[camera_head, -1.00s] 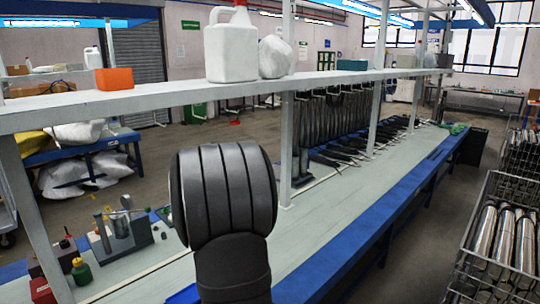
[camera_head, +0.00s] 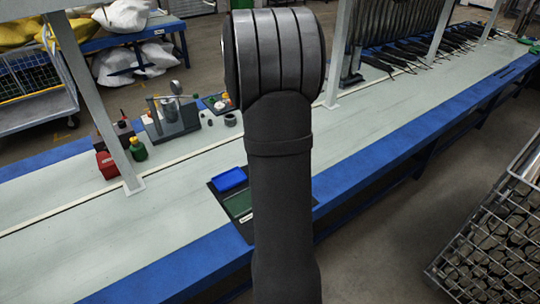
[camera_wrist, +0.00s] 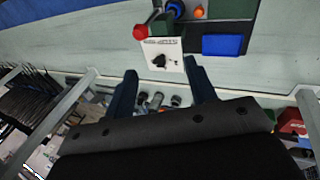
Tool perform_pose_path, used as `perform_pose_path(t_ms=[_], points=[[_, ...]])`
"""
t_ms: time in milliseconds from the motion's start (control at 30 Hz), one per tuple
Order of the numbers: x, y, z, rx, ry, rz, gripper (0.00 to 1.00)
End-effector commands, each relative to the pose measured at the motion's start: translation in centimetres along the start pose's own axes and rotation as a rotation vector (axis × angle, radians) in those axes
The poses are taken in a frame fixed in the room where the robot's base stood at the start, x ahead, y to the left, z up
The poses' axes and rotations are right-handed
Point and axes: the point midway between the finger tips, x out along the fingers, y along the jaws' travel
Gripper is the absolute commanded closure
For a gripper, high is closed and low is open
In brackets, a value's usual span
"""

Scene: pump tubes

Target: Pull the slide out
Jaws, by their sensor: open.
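My gripper (camera_wrist: 161,69) shows in the wrist view with two dark blue fingers spread apart and nothing between them. Beyond the fingertips is a white box (camera_wrist: 161,47) with a black knob, and a red ball-shaped part (camera_wrist: 140,32) at its left corner. In the head view my arm hides the gripper and the box. A grey fixture (camera_head: 172,117) with upright metal parts stands on the bench left of my arm. I cannot tell which part is the slide.
A blue tray (camera_head: 230,179) and a green pad (camera_head: 238,204) lie on a dark mat at the bench front. A shelf post (camera_head: 108,125) stands at left. A green bottle (camera_head: 138,149) and a red block (camera_head: 106,165) stand near it. A wire crate (camera_head: 490,240) is at right.

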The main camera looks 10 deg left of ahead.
Motion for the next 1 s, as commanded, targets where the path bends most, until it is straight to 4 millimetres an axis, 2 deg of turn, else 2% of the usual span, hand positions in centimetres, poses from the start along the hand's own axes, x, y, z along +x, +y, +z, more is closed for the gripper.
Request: perform_pose_path(t_ms=[33, 100, 200, 300, 367, 633, 1000], points=[[2.7, -1.9, -0.2, -0.057, -0.007, 0.002, 0.49], [6.1, -4.3, -0.5, -0.14, 0.003, 0.013, 0.49], [10.1, -7.6, -0.6, -0.253, 0.023, 0.02, 0.49], [12.7, -10.1, -0.5, -0.334, 0.043, 0.02, 0.49], [13.6, -11.1, -0.4, -0.363, 0.052, 0.018, 0.49], [16.4, -11.5, -0.5, -0.38, 0.056, 0.018, 0.49], [22.9, -11.5, -0.8, -0.379, 0.056, 0.018, 0.49]])
